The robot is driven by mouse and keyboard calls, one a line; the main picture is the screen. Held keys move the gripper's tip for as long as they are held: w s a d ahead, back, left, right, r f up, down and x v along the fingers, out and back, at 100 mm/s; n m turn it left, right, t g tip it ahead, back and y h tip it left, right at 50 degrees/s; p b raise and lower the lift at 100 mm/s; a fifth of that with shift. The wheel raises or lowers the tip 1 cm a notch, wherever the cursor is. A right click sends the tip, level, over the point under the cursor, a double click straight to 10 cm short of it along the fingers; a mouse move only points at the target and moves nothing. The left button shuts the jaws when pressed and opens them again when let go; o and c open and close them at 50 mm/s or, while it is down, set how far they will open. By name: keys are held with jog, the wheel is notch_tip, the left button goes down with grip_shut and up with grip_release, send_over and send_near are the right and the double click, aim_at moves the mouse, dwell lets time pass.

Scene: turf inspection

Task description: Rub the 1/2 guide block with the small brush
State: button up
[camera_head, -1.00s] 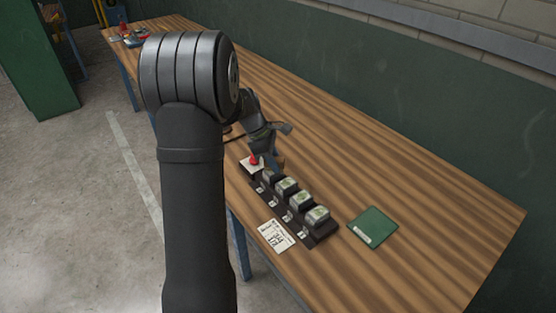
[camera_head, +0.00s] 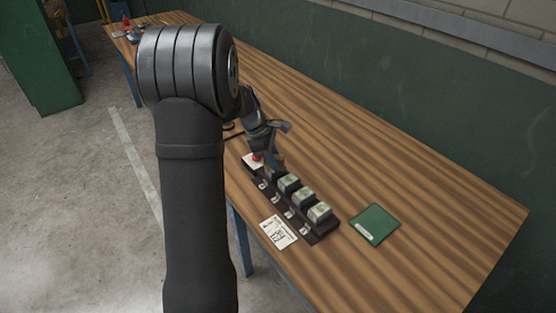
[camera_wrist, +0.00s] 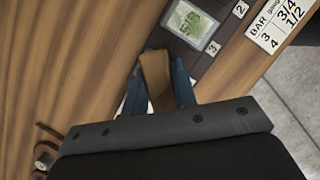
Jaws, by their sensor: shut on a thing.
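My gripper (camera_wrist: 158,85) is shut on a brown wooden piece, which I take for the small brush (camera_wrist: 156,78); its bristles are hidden. In the head view my gripper (camera_head: 272,162) is low over the far end of the dark block rack (camera_head: 325,233). Three guide blocks with green tops show there: a near one (camera_head: 320,212), a middle one (camera_head: 303,195) and a farther one (camera_head: 288,182). The wrist view shows one block marked 5/8 (camera_wrist: 192,22), beside label 3, just ahead of the brush. No block marked 1/2 is readable; contact under the brush is hidden.
A printed card (camera_head: 279,231) lies beside the rack; in the wrist view the card (camera_wrist: 277,22) reads 3/4 and 1/2. A white pad with a red piece (camera_head: 254,160) is at the rack's far end. A green booklet (camera_head: 374,224) lies right.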

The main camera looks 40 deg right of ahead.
jog(key=shift+w, duration=0.95)
jog(key=shift+s, duration=1.95)
jog(key=shift+r, duration=4.15)
jog(key=w+a+f+m, duration=0.1)
jog(key=w+a+f, duration=0.3)
jog(key=a, duration=0.2)
jog(key=w+a+f+m+g+y, duration=0.1)
jog(key=w+a+f+m, duration=0.1)
jog(key=w+a+f, duration=0.35)
jog(key=w+a+f+m, duration=0.1)
jog(key=w+a+f, duration=0.15)
jog(key=a, duration=0.55)
jog(key=a+f+m, duration=0.1)
jog(key=a+f, duration=0.2)
jog(key=a, duration=0.3)
jog(key=a+f+m+y, duration=0.1)
jog(key=a+f+m, duration=0.1)
jog(key=a+f, duration=0.2)
jog(key=a+f+m+y, duration=0.1)
jog(key=a+f, duration=0.3)
jog(key=a, duration=0.6)
jog(key=shift+w+a+m, duration=0.25)
jog(key=shift+w+m, duration=0.05)
jog(key=shift+m, duration=0.2)
